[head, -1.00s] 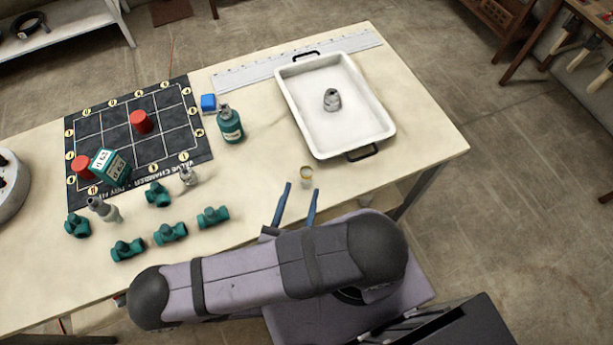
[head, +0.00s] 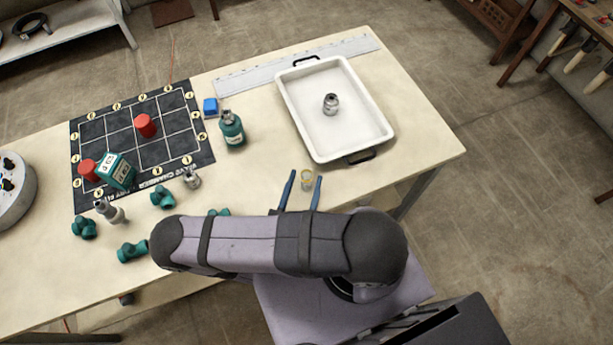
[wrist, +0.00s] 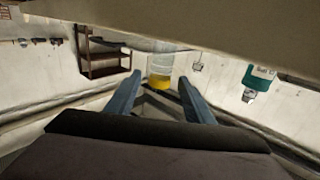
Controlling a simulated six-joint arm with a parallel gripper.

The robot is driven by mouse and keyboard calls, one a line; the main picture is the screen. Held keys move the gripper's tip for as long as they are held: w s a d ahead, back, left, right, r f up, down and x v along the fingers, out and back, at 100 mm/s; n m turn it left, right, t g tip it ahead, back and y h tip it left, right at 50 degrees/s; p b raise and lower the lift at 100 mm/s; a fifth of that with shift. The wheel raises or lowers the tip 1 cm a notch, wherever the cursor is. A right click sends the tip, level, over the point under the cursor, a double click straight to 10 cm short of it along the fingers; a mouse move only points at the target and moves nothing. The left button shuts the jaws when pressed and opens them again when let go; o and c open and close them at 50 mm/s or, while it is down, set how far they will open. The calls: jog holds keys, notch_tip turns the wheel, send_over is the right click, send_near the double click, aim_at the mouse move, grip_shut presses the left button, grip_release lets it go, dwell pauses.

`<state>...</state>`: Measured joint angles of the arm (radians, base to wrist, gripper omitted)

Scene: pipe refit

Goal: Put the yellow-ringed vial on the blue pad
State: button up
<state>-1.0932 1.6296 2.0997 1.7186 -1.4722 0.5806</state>
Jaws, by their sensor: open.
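The yellow-ringed vial (head: 307,181) stands on the table near its front edge, a small clear vial with a yellow band. It also shows in the wrist view (wrist: 160,68), with the yellow band at its lower end in that picture. My gripper (head: 305,176) is open, its two blue fingers on either side of the vial near the fingertips. In the wrist view the fingers (wrist: 159,82) show gaps to both sides of the vial. A small blue block (head: 210,106) lies beside the black grid mat; I cannot tell whether it is the blue pad.
A white tray (head: 372,138) holding a grey metal fitting (head: 331,104) lies behind the vial. The black mat (head: 90,128) holds red caps and a teal box. Several teal pipe fittings (head: 132,251) lie at the front left, some partly hidden by my arm.

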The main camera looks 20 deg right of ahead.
jog(key=shift+p+x, duration=0.35)
jog(key=shift+x, duration=0.8)
jog(key=shift+c, duration=0.3)
grip_shut()
notch_tip(320, 180, up, 10)
jog(key=p, duration=0.8)
